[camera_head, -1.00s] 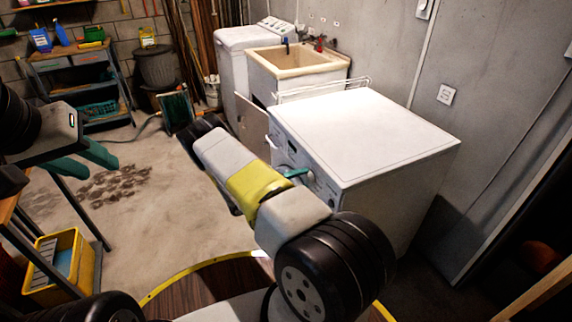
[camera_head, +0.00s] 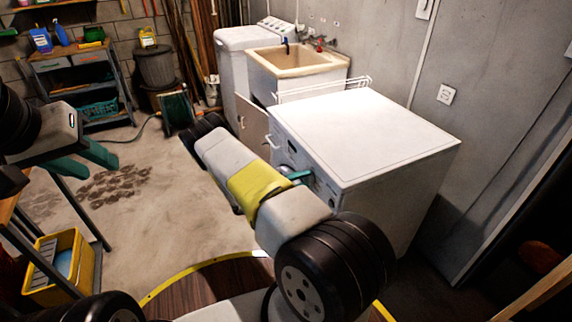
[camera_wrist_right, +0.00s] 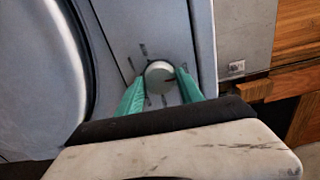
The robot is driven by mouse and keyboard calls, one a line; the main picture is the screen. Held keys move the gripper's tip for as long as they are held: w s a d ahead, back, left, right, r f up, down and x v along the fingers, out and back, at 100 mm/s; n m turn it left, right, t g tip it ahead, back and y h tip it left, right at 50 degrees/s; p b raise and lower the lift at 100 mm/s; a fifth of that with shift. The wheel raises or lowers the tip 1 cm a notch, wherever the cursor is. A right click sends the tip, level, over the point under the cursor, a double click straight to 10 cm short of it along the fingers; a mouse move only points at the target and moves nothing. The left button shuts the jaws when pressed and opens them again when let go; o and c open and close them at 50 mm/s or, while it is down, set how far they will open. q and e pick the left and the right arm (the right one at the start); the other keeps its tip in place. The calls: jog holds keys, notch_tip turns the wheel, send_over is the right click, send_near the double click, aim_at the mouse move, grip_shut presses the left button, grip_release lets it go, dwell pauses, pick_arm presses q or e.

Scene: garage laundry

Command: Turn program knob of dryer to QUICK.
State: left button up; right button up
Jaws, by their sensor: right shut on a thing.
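The white dryer (camera_head: 385,130) stands right of centre in the head view, with its control panel facing left. Its round grey program knob (camera_wrist_right: 159,74) shows in the right wrist view, with short dark marks on the panel around it. The labels are too small to read. My right gripper (camera_wrist_right: 162,80) is shut on the knob, one teal finger on each side. In the head view my right gripper (camera_head: 298,175) is at the dryer's front panel and its arm hides part of it. My left gripper (camera_head: 85,158) is open and empty at the left, away from the dryer.
A beige sink (camera_head: 298,58) and a white washer-like machine (camera_head: 232,45) stand behind the dryer. A wire rack (camera_head: 325,86) is at the dryer's back edge. A yellow crate (camera_head: 88,262) is at lower left. The middle floor is clear.

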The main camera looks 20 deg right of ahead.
jog(key=m, duration=1.1)
jog(key=shift+f+m, duration=0.1)
jog(key=shift+m, duration=0.2)
jog(key=m, duration=0.3)
jog(key=shift+m, duration=0.3)
jog(key=m, duration=1.3)
jog(key=shift+m, duration=0.4)
